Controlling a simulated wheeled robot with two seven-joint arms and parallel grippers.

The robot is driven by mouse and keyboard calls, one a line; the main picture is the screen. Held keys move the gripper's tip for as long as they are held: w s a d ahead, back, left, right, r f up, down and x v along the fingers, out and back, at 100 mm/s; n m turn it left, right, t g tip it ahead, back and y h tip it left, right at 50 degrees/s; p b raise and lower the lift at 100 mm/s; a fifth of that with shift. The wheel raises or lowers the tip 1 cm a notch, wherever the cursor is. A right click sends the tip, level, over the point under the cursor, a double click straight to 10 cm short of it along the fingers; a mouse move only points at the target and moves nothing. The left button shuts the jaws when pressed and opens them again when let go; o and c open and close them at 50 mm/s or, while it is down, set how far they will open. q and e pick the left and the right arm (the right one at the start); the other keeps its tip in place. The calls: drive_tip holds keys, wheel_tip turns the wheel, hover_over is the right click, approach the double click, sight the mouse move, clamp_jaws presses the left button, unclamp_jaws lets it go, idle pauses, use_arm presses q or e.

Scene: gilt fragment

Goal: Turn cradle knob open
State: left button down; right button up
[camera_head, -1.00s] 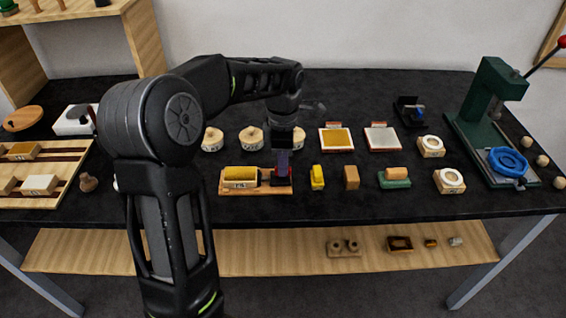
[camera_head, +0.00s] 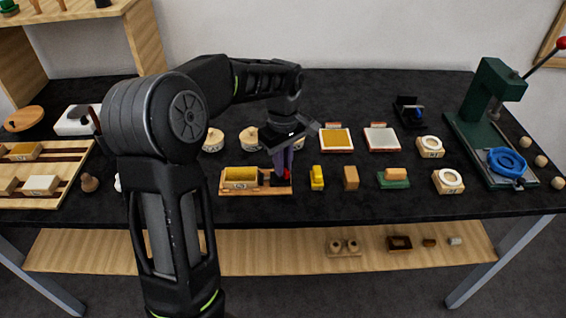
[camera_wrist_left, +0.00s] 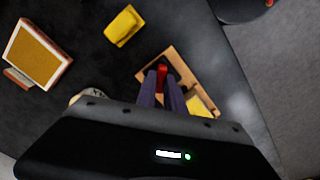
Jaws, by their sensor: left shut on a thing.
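The cradle is a wooden base (camera_head: 228,191) near the middle of the table's front, with a yellow-topped block (camera_head: 240,173) and a small label at its left part. A red knob (camera_head: 288,174) is at its right part; it also shows in the left wrist view (camera_wrist_left: 162,72). My left gripper (camera_head: 281,174) points down over the right part of the cradle. In the left wrist view its two purple fingers (camera_wrist_left: 162,86) are on either side of the red knob, shut on it. The fingers partly hide the knob. My right gripper is in neither view.
A yellow block (camera_head: 317,177) and a brown block (camera_head: 351,177) stand just right of the cradle. Round pale pieces (camera_head: 249,138) and a framed yellow pad (camera_head: 336,139) lie behind. A green press (camera_head: 492,95) stands at the far right.

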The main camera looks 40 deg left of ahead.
use_arm(q)
drive_tip(key=m, duration=0.3)
drive_tip(key=shift+m, duration=2.3)
drive_tip(key=c, duration=1.4)
unclamp_jaws()
drive_tip(key=shift+c, duration=0.2)
wheel_tip(320, 180, up, 8)
drive_tip(key=shift+f, duration=0.1)
